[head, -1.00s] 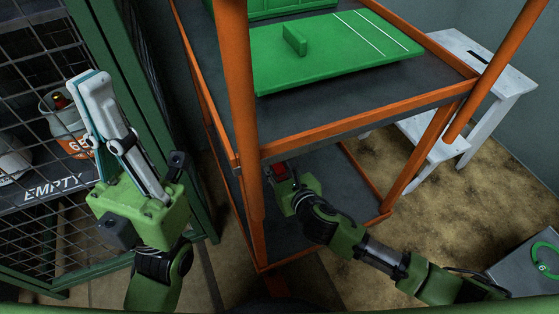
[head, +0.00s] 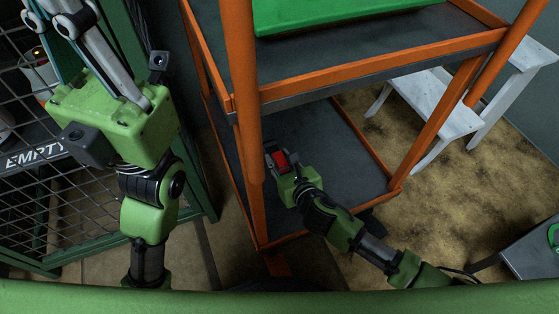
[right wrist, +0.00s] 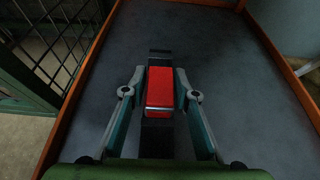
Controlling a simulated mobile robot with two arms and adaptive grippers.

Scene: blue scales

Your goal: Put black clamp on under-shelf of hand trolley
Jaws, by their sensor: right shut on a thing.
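My right gripper (head: 277,160) is shut on the black clamp, which has a red block (head: 281,159) in its middle. In the right wrist view the red block (right wrist: 160,88) sits between the two fingers, and a dark bar of the clamp (right wrist: 158,138) runs along beneath it. The gripper is over the dark under-shelf (head: 335,160) of the orange hand trolley (head: 238,70), just right of its front post. I cannot tell whether the clamp touches the shelf. My left gripper (head: 85,30) is raised at upper left, its fingertips cut off by the picture edge.
The trolley's upper shelf (head: 370,65) carries a green board (head: 340,14) above my right arm. A mesh cabinet (head: 40,205) stands at the left. A white step stool (head: 430,110) is behind the trolley at right. The under-shelf around the clamp is bare.

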